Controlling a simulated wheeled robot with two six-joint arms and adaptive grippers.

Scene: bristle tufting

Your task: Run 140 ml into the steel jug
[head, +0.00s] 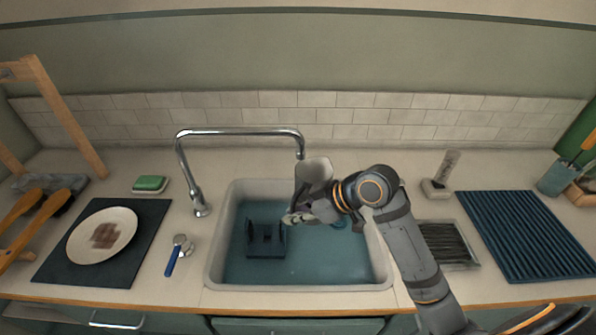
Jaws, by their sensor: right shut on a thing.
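A pale grey vessel (314,170), which looks like the steel jug, is upright or nearly so at the end of the tap spout. My right gripper (300,214) is shut on it over the sink, and hides part of it. The chrome tap (240,132) rises behind the sink's left side, and its spout reaches right, ending just above and left of the vessel's top. No water stream can be made out, and the vessel's inside and any marks are not visible. A lever-like piece with a blue handle (173,262) lies left of the sink. My left gripper is not in view.
The sink (213,262) has a blue-green bottom and a dark rack (265,240). A plate (78,246) on a dark mat and a green sponge (150,184) are left. A grated tray (450,246) and ribbed blue mat (530,240) are right.

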